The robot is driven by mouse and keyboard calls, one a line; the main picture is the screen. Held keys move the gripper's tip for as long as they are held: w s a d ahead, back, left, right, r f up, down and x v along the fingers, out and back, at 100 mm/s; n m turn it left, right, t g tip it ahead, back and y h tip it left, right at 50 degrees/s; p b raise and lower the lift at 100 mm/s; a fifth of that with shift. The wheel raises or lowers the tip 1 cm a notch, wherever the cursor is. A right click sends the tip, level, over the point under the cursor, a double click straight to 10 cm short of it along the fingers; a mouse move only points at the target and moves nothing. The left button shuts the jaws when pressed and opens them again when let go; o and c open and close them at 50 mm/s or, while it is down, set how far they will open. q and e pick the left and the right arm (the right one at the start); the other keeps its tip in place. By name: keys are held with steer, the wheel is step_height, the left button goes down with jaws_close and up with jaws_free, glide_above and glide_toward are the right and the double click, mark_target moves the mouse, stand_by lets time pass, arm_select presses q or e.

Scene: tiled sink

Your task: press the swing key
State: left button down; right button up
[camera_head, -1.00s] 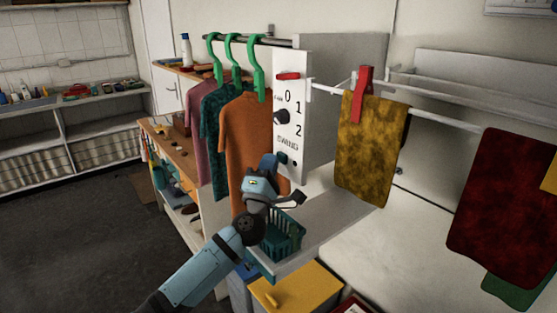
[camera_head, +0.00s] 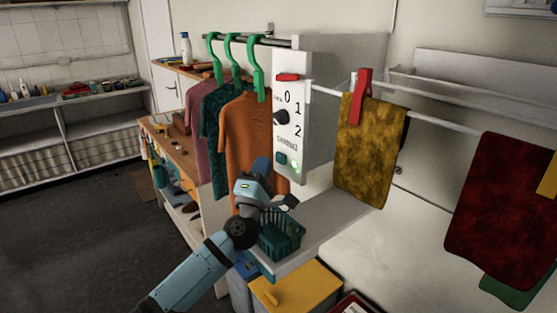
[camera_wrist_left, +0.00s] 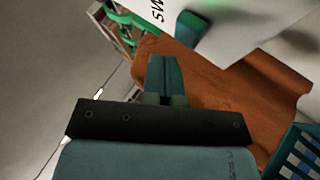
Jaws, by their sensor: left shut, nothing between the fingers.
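The swing key (camera_head: 281,158) is a small teal-green button low on the white control panel (camera_head: 304,88), under the "SWING" lettering. My right gripper is not in view.
An orange shirt (camera_head: 244,130) hangs close behind my left gripper, with other shirts on green hangers. A teal basket (camera_head: 283,234) stands on the shelf (camera_head: 325,225) below the panel. A yellow cloth (camera_head: 365,150) hangs from a rail at right.

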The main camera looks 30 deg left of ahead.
arm_select(q)
steer(key=s, duration=0.1)
steer(key=s+a+p, duration=0.1)
steer(key=s, duration=0.1)
steer(key=s+a, duration=0.1)
steer(key=s, duration=0.1)
steer(key=shift+s+a, duration=0.15)
steer(key=shift+s, duration=0.1)
stand_by(0.4)
steer(key=s+d+f+m+g+h+p, duration=0.2)
steer(key=s+d+f+m+h, duration=0.3)
steer(key=d+f+m+h, duration=0.55)
steer(key=s+d+f+m+g, duration=0.2)
steer(key=s+f+m+g, duration=0.1)
steer(key=s+f, duration=0.3)
steer(key=s+d+f+m+g+y+p, duration=0.1)
steer(key=s+d+f+m+g, duration=0.2)
steer(key=s+f+m, duration=0.3)
steer(key=s+d+f+m+g+y+p, duration=0.1)
steer(key=s+d+f+m+g, duration=0.2)
steer(key=s+f, duration=0.4)
step_height(320, 180, down, 6)
steer(key=shift+f+m+g, duration=0.1)
steer(key=shift+m+g, duration=0.8)
steer(key=shift+m, duration=0.25)
steer(key=shift+s, duration=0.1)
